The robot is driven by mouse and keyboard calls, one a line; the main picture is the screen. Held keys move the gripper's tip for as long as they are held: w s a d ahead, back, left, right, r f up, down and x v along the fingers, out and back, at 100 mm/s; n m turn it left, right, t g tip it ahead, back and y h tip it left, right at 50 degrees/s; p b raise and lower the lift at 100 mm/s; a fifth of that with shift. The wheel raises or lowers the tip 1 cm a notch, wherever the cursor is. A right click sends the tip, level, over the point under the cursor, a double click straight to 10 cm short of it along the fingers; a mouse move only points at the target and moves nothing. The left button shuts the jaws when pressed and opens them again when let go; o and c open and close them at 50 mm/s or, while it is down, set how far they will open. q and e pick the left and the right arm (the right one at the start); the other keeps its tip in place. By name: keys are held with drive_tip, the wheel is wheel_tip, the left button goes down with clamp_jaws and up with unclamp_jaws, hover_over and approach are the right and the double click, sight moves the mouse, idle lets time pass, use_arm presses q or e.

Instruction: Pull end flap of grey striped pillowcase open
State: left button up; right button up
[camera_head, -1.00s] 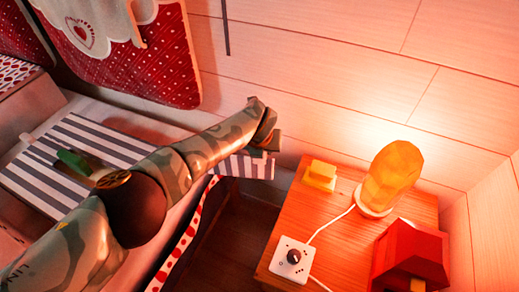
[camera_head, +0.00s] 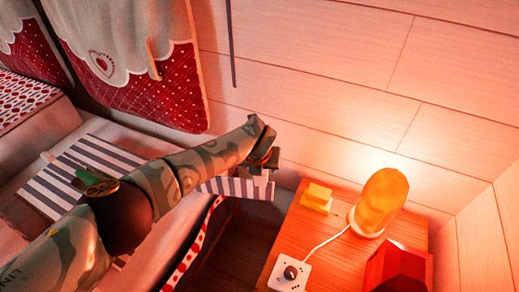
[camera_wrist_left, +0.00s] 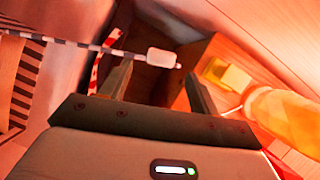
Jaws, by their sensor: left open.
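The grey and white striped pillowcase (camera_head: 48,192) lies on the bed at the left of the head view, partly covered by my left arm. Its striped end (camera_head: 232,187) sticks out past the bed edge, near the wall. In the left wrist view this end is a thin striped strip (camera_wrist_left: 85,44) seen nearly edge-on, ending in a pale tab (camera_wrist_left: 160,57). My left gripper (camera_head: 268,163) is at the tab end; in the wrist view its open fingers (camera_wrist_left: 158,88) stand apart, with the tab beyond their tips. I cannot tell if they touch it. My right gripper is not in view.
A wooden nightstand (camera_head: 300,235) stands right of the bed, with a yellow block (camera_head: 317,197), a glowing amber lamp (camera_head: 380,200), a white dial box (camera_head: 290,273) and a red object (camera_head: 398,268). A dark gap separates bed and nightstand. A plank wall (camera_head: 330,110) rises behind.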

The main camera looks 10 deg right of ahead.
use_arm(q)
drive_tip(key=p+v, duration=0.4)
drive_tip(key=v, duration=0.5)
drive_tip(key=shift+p, duration=0.4)
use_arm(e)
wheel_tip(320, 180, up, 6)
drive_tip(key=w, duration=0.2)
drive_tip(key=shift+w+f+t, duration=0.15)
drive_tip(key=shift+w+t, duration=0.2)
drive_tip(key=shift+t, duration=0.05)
use_arm(q)
drive_tip(key=shift+s+r, duration=0.1)
drive_tip(key=shift+r, duration=0.05)
